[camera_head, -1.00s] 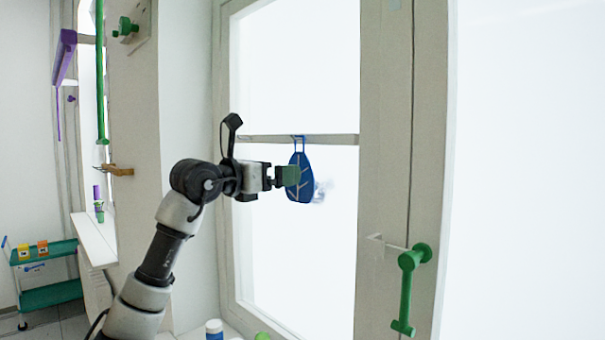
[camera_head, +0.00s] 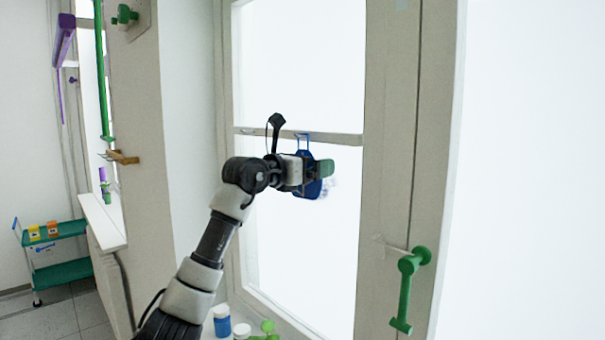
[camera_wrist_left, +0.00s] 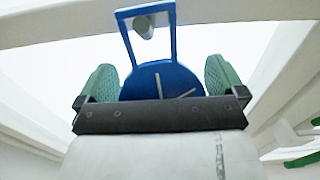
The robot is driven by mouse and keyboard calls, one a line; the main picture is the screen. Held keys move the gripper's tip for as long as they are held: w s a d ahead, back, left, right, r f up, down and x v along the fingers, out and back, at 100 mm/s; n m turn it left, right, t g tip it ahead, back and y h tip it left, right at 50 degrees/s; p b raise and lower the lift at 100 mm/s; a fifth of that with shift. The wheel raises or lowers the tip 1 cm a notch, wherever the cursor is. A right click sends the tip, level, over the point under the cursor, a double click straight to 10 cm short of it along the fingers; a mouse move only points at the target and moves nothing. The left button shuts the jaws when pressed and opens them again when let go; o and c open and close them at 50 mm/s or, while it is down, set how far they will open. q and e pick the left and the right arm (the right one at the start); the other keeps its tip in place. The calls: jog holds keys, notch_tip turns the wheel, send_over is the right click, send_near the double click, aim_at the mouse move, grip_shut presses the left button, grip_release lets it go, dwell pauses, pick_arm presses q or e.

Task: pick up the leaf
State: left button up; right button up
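The leaf (camera_head: 309,190) is flat and dark blue with pale veins. It hangs by a blue loop from the crossbar of the window. My left gripper (camera_head: 318,169) is at the leaf in the head view and covers part of it. In the left wrist view, the leaf (camera_wrist_left: 157,80) lies between the two green fingertips of my left gripper (camera_wrist_left: 162,78). The loop goes up around a grey peg end. The leaf's lower part is hidden behind the gripper body. My right gripper is not in view.
The window frame (camera_head: 388,150) is close behind the leaf. A green window handle (camera_head: 405,290) sticks out at the right. A blue jar (camera_head: 221,322) and a white-lidded jar (camera_head: 242,331) stand on the sill below. A green trolley (camera_head: 62,272) stands far left.

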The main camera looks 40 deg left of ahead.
pick_arm(q)
jog(key=c, duration=0.4)
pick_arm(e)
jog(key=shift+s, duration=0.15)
pick_arm(q)
jog(key=shift+r, duration=0.1)
jog(key=shift+c, duration=0.2)
